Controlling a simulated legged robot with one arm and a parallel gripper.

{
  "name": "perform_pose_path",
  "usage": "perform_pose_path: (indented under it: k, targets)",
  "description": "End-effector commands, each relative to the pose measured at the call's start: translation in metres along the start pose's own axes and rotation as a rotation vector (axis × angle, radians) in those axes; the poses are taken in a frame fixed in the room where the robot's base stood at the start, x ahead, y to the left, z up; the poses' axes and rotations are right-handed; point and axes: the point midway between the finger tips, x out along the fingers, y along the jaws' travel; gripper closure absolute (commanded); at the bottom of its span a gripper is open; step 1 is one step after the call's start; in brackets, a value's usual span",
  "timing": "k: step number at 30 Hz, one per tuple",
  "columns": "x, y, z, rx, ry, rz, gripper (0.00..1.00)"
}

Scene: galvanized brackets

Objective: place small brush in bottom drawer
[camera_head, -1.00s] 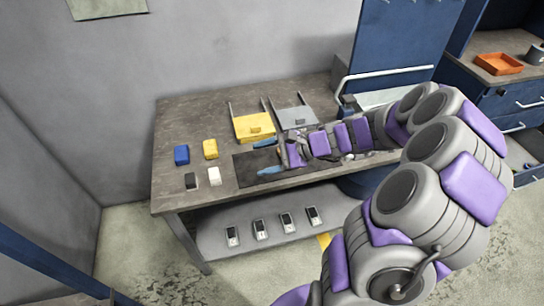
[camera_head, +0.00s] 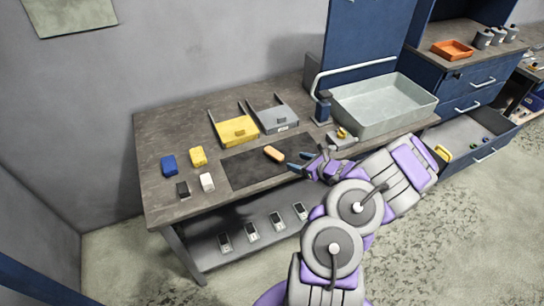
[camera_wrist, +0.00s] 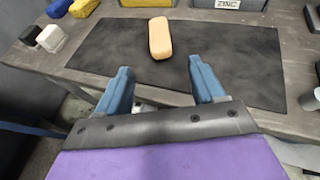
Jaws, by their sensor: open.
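The small brush appears to be the tan, round-ended block (camera_head: 274,153) lying on the black mat on the workbench; no bristles show. It also shows in the wrist view (camera_wrist: 160,38), just beyond the fingertips and between their lines. My gripper (camera_head: 297,162) is open and empty over the mat's right part, to the right of the block and apart from it. Its two blue fingers also show in the wrist view (camera_wrist: 160,78).
A yellow bin (camera_head: 237,131) and a grey bin (camera_head: 279,119) stand behind the mat (camera_head: 240,171). Blue, yellow, black and white blocks lie at left. A large grey tray (camera_head: 385,106) stands at the bench's right. Several handheld devices lie on the lower shelf (camera_head: 235,247).

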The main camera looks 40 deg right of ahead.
Motion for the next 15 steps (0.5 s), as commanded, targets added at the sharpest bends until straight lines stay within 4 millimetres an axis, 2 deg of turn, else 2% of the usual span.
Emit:
perform_pose_path:
  k: [1,9,15]
  targets:
    - [0.013,0.002,-0.002,-0.002,0.001,0.005,0.32]
    - [0.064,0.001,-0.001,-0.005,-0.002,0.006,0.32]
    - [0.085,0.0,-0.001,-0.002,-0.001,0.003,0.32]
